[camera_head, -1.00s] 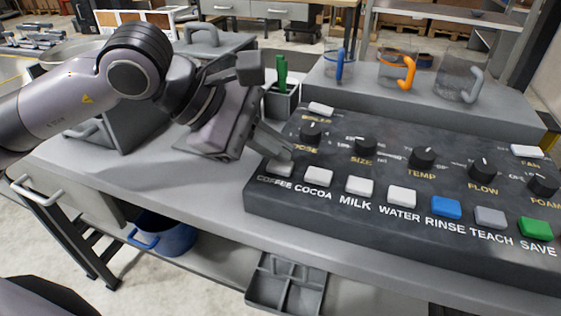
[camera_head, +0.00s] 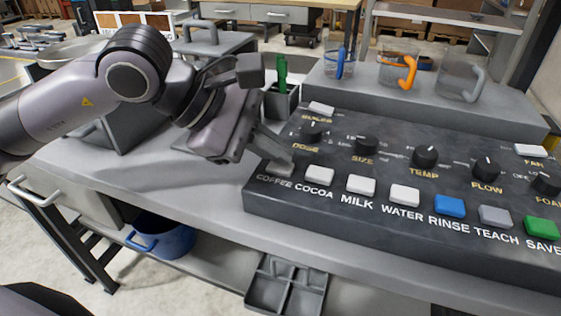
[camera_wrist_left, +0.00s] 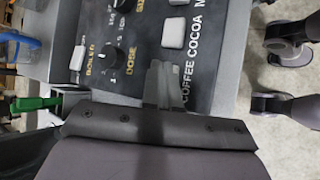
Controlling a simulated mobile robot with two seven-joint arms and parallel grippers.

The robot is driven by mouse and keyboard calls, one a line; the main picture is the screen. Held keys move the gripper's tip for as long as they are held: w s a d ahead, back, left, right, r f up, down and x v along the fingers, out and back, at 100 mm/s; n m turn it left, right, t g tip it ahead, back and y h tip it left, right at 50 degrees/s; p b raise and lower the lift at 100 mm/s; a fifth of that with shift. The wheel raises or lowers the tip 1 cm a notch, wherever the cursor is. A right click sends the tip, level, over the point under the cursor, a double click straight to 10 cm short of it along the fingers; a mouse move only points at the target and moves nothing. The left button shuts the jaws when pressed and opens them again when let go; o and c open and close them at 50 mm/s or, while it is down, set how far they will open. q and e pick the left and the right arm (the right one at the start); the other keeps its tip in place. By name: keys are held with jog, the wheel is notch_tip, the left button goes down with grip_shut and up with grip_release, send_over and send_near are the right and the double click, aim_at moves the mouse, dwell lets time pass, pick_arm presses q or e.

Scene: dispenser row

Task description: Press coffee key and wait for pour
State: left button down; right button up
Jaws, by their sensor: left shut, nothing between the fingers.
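The dark control panel (camera_head: 400,235) has a row of keys along its front edge. The printed COFFEE label (camera_head: 275,181) is at the left end, beside the white COCOA key (camera_head: 319,175). My left gripper (camera_head: 282,163) is shut and empty, with its fingertips down at the coffee key's place just above that label. The fingertips hide the key, so I cannot tell how far it is pressed. The left wrist view also shows the fingers (camera_wrist_left: 160,85) over this spot. Three clear mugs with blue (camera_head: 340,62), orange (camera_head: 408,70) and grey (camera_head: 474,84) handles stand behind the panel. I see no pour.
The mugs stand on a raised grey ledge (camera_head: 430,105). Black knobs such as DOSE (camera_head: 312,130) rise close to my fingers. A grey holder (camera_head: 281,102) with a green item stands behind them. A blue pot (camera_head: 165,240) sits below the table.

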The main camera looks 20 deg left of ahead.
aim_at(274, 167)
dwell(0.3)
pick_arm(q)
jog(key=shift+r+p, duration=0.45)
jog(key=shift+r, duration=0.4)
jog(key=shift+r, duration=0.15)
jog(key=shift+r+p, duration=1.45)
jog(key=shift+r, duration=0.95)
